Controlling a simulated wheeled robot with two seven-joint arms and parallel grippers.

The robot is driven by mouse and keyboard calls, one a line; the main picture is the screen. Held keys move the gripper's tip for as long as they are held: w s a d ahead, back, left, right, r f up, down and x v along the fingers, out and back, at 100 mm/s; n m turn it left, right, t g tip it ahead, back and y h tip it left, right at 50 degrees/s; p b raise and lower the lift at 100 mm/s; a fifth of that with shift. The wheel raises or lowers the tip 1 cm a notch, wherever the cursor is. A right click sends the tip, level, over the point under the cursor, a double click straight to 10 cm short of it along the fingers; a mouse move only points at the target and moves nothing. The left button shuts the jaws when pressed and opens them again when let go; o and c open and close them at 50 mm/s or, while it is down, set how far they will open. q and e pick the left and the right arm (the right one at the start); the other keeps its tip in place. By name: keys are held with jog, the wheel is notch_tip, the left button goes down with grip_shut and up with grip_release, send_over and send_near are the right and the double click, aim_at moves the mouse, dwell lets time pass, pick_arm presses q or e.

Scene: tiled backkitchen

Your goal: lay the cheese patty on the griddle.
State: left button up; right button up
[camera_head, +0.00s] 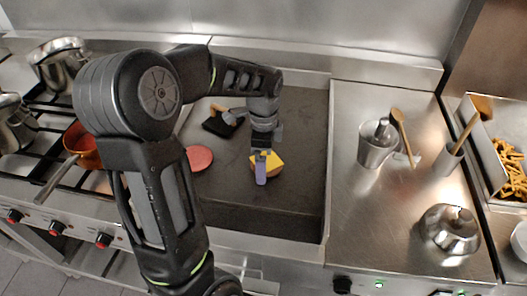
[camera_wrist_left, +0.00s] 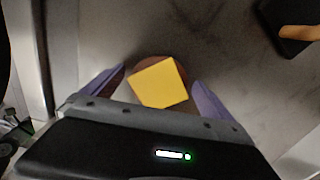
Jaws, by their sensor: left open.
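The cheese patty (camera_head: 270,160) is a brown round patty with a square yellow cheese slice on top. It lies flat on the dark griddle (camera_head: 290,210), right of the middle. In the left wrist view the cheese patty (camera_wrist_left: 160,82) sits between the two purple fingers. My left gripper (camera_head: 262,170) is at the patty, and one finger hides part of it in the head view. The left gripper (camera_wrist_left: 160,90) is open, with a finger on either side of the patty and visible gaps. My right gripper is not in view.
A pink-red patty (camera_head: 199,158) lies on the griddle to the left. A black press with a wooden handle (camera_head: 222,120) stands behind it. A steel counter to the right holds a metal pot (camera_head: 378,145) and a domed steel lid (camera_head: 449,228). The griddle's front is clear.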

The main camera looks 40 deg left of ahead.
pick_arm(q)
notch_tip(320, 180, up, 12)
jog(key=b, duration=0.1)
jog(key=shift+r, duration=0.15)
dwell(1.1)
